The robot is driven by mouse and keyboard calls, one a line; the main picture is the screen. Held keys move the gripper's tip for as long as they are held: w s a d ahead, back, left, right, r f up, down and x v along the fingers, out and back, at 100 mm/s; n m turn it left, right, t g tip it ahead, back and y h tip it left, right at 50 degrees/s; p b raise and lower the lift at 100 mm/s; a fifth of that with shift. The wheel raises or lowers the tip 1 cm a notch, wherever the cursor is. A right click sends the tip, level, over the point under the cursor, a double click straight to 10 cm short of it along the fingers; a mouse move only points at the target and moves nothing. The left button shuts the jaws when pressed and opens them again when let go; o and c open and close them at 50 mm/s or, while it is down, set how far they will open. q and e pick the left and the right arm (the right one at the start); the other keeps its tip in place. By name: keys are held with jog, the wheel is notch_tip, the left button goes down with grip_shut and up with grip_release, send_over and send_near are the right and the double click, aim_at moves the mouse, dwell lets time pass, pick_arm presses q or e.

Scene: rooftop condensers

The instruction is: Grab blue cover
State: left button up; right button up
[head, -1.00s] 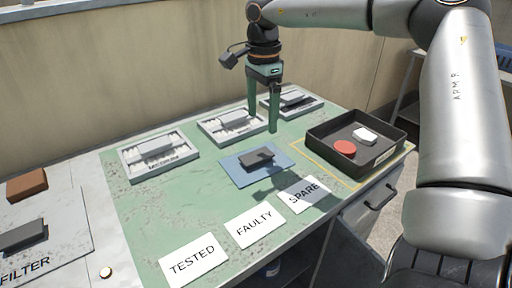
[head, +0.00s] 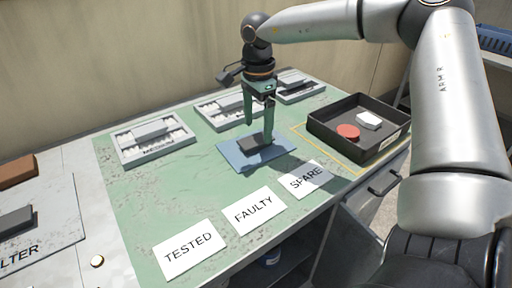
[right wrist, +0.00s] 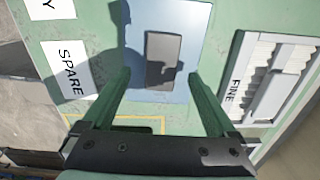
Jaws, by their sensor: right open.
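The blue cover (head: 231,153) lies flat on the green bench top, a thin blue rectangle that also shows in the right wrist view (right wrist: 200,20). A dark grey block (head: 252,146) rests on top of it; in the right wrist view the block (right wrist: 162,58) sits near the cover's middle. My right gripper (head: 258,134) is open, green-fingered and pointing down over the block and cover. In the right wrist view its fingers (right wrist: 160,76) are spread to either side of the block. I cannot tell whether they touch anything. My left gripper is not in view.
A black tray (head: 334,142) with a red disc (head: 348,131) and a white piece (head: 368,120) stands at right. White-framed filter trays (head: 152,140) line the back. TESTED (head: 188,248), FAULTY (head: 254,211) and SPARE (head: 306,179) cards lie along the front. Green surface at left is clear.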

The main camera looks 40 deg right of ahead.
aim_at(256, 139)
notch_tip(256, 139, down, 4)
jog(key=shift+w+a+r+b, duration=0.15)
jog(key=shift+r+b, duration=0.05)
jog(key=shift+b, duration=0.2)
jog(key=shift+r, duration=0.1)
grip_shut()
dwell(0.3)
